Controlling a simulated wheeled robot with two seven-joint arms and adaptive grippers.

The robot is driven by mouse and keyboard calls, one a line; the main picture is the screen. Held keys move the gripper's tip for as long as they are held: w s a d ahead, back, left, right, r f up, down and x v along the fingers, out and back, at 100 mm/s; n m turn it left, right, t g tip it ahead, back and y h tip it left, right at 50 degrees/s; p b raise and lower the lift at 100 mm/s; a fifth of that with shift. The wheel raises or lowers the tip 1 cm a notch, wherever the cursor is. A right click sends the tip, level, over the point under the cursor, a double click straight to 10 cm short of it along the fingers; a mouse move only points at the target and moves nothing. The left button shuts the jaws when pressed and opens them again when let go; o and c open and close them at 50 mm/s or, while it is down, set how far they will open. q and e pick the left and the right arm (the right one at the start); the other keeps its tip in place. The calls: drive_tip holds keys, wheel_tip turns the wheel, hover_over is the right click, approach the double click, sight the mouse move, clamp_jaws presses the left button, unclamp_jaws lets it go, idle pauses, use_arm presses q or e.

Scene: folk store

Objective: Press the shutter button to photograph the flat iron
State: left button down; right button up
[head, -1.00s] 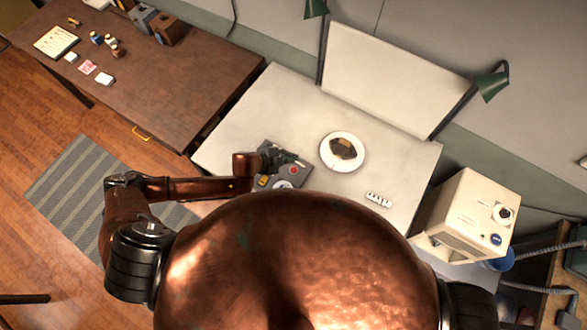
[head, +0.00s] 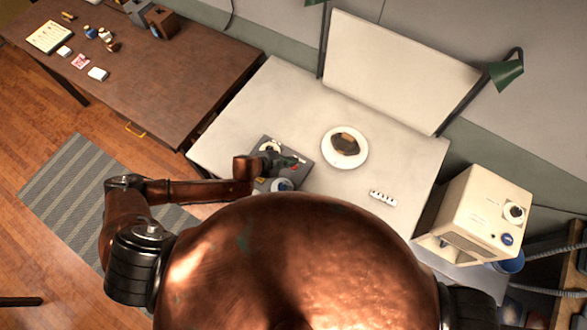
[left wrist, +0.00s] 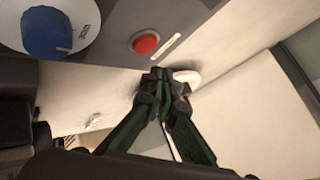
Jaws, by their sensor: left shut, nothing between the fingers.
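The flat iron (head: 345,144), dark with a brown top, rests on a round white plate (head: 329,158) on the pale table. A grey control box (head: 303,177) stands to its left. The left wrist view shows a round red button (left wrist: 146,42) on the box and a blue knob (left wrist: 45,35) on a white dial. My left gripper (head: 298,161) is over the box, partly covering it. In the left wrist view its dark green fingers (left wrist: 167,82) are shut and empty, just below the red button in the picture; I cannot tell whether they touch the box. My right gripper is out of view.
A white backdrop panel (head: 395,70) stands behind the plate. A small white strip with dark marks (head: 383,197) lies at the front right of the table. A green lamp (head: 506,74) and cream machine (head: 480,215) are at the right. A brown table (head: 180,85) is at the left.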

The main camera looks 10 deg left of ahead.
use_arm(q)
drive_tip(key=shift+f+b, duration=0.35)
drive_tip(key=shift+f, duration=0.55)
drive_tip(key=shift+f, duration=0.1)
idle(0.7)
drive_tip(key=shift+f, duration=0.3)
drive_tip(key=shift+f, duration=0.5)
idle(0.6)
drive_tip(key=shift+r, duration=0.1)
drive_tip(key=shift+r+p, duration=0.8)
